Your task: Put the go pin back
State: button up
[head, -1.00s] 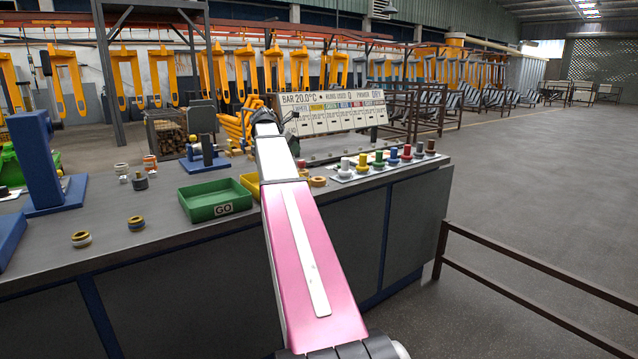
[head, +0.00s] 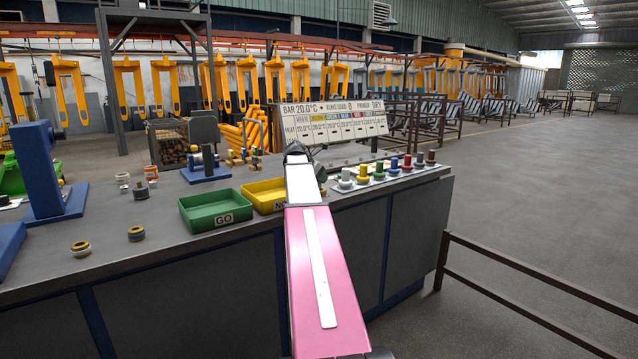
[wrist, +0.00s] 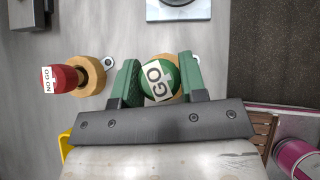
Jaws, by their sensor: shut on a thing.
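In the wrist view my gripper (wrist: 159,68) has its two green-padded fingers closed on either side of the go pin (wrist: 150,92). The pin has a round green head with a white GO label. A wooden ring (wrist: 183,94) shows partly behind the green head; I cannot tell whether the pin sits in it. The red no-go pin (wrist: 62,79) stands to the left with its own wooden ring (wrist: 92,76).
A green GO tray (head: 190,222) and a yellow tray (head: 250,187) lie on the bench (head: 165,255) left of my arm. Several coloured knobs (head: 363,171) stand in a row to the right. Two ring parts (head: 136,232) and a blue stand (head: 42,175) are at the left.

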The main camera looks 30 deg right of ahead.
jog(key=shift+f, duration=1)
jog(key=shift+f, duration=0.1)
jog(key=o, duration=1)
jog(key=v, duration=1.2)
jog(key=shift+s, duration=0.1)
